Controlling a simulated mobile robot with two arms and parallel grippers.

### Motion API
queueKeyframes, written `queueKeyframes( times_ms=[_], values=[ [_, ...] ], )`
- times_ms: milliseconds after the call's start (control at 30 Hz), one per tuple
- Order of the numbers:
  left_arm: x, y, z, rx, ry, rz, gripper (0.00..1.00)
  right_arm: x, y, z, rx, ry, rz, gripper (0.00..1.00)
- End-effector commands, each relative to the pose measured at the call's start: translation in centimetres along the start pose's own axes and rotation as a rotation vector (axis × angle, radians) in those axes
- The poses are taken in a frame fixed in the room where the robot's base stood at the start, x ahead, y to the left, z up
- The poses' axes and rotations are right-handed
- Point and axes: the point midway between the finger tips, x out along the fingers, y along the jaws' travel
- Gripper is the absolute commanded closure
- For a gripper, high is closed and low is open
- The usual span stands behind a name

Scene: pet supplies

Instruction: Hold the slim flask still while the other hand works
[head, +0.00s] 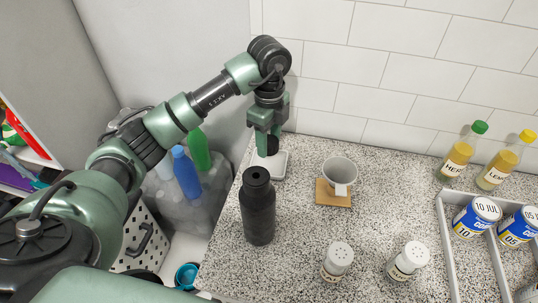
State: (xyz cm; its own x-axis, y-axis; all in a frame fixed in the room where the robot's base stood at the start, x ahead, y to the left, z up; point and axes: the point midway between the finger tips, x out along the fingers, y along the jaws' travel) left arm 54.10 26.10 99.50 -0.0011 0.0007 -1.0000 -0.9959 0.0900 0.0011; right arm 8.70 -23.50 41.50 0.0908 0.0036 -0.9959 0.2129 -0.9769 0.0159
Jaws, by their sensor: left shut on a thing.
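The slim flask (259,212) is a dark, nearly black bottle. It stands upright on the speckled counter near its left edge, and its narrow top shows a dark round centre. My left gripper (268,146) points down behind the flask, apart from it. It is shut on a small black rounded thing (272,145), mostly hidden by the fingers, which looks like a cap. This is at or just above a small white square dish (281,165); I cannot tell whether it touches. My right gripper is out of view.
A pale mug (339,172) stands on a cork coaster (326,196). Two shakers (337,261) (408,260) stand in front. Yellow bottles (459,157) and a grey tray (449,240) with labelled cans (477,216) are at right. The counter's middle right is clear.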

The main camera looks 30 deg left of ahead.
Motion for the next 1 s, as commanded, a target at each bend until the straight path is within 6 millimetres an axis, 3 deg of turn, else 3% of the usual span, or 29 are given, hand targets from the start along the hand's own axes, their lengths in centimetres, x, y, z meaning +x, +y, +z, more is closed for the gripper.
queueKeyframes(
  times_ms=[433, 867, 900, 1000],
  values=[
    [5.2, 0.1, 0.0, 0.001, 0.001, 0.002, 1.0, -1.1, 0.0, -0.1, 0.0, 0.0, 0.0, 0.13],
    [6.1, 0.0, 0.0, 0.002, 0.001, 0.0, 1.0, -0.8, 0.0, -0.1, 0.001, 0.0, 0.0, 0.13],
    [6.0, 0.0, 0.0, 0.002, 0.001, 0.0, 0.49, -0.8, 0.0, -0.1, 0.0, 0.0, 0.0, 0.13],
    [6.0, 0.0, 0.0, 0.002, 0.001, 0.0, 0.45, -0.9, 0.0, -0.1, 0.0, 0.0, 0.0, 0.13]
  ],
)
